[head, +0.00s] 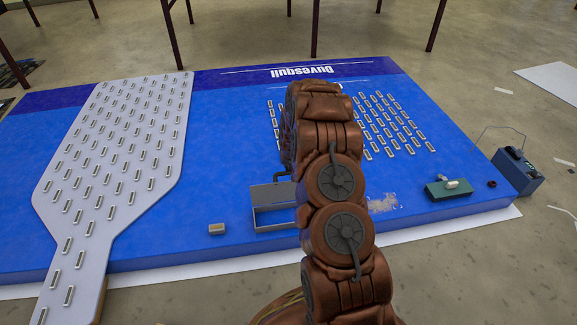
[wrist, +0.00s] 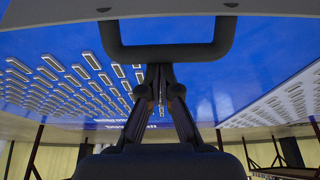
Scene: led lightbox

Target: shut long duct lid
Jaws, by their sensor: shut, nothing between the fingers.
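The long duct (head: 262,219) is a narrow grey box near the front edge of the blue panel, partly hidden by my arm. Its lid (head: 268,194) stands raised along the back side, so the inside shows. A dark handle (head: 282,176) sits at the lid's upper edge. In the wrist view the U-shaped handle (wrist: 170,52) hangs from a grey edge at the top. My gripper (wrist: 160,72) is shut and empty, its fingertips close to the handle's bar; I cannot tell whether they touch. In the head view my arm hides the gripper.
The blue panel (head: 225,180) carries several rows of small LED modules. A white board (head: 105,175) with more modules lies at left. A loose module (head: 216,229) lies left of the duct. A teal tray (head: 449,190) and a blue-grey box (head: 518,175) are at right.

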